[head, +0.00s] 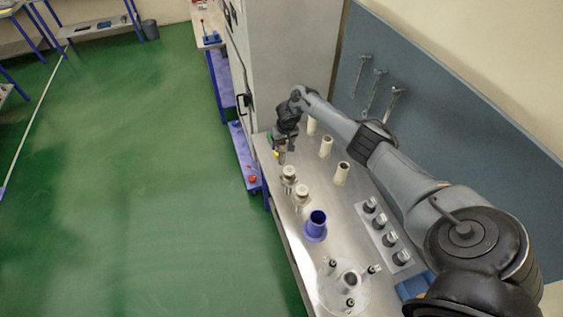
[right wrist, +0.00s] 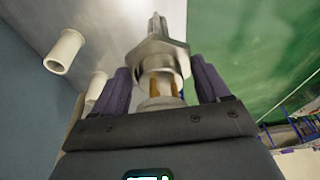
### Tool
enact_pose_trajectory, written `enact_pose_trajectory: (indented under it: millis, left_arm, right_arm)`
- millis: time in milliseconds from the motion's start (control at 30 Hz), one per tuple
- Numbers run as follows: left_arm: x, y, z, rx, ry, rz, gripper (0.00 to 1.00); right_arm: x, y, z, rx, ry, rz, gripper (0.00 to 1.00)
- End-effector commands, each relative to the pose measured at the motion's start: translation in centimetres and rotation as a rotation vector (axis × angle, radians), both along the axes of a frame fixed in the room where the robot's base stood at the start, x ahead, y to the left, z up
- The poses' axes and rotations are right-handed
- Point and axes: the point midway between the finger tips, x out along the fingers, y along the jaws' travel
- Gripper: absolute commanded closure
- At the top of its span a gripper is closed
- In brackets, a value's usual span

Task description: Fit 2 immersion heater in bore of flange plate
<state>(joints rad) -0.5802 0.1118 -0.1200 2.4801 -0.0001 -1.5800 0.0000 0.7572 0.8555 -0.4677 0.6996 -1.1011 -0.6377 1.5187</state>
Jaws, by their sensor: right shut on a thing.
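My right gripper (head: 281,146) is at the far end of the bench. In the right wrist view its two dark purple fingers (right wrist: 165,85) are shut on a metal fitting (right wrist: 158,52) with a hex-like collar, a narrow tip and brass-coloured parts, seemingly an immersion heater. Two similar pale fittings, a far one (head: 288,176) and a nearer one (head: 302,193), stand upright on the bench, apart from the gripper. A pale round plate (head: 331,294) with a central ring and several dark-topped pegs lies at the near end, seemingly the flange plate. My left gripper is out of view.
A blue cup-like part (head: 315,225) stands mid-bench. Cream tubes (head: 342,173) stand along the back and show in the right wrist view (right wrist: 65,52). A grey cabinet (head: 291,50) rises beyond the bench; wrenches (head: 372,95) hang behind.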

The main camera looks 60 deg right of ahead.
Motion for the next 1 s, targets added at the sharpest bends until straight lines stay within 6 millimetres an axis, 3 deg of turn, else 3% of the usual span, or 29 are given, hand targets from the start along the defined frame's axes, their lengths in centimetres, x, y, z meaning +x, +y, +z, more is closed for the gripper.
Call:
enact_pose_trajectory:
  millis: [433, 1000]
  left_arm:
    - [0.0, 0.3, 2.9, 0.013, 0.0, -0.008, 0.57]
    - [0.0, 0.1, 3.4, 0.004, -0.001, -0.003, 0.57]
  right_arm:
    - [0.1, 0.0, 2.7, 0.0, -0.002, 0.0, 0.54]
    - [0.1, 0.0, 4.9, -0.001, -0.003, -0.001, 0.54]
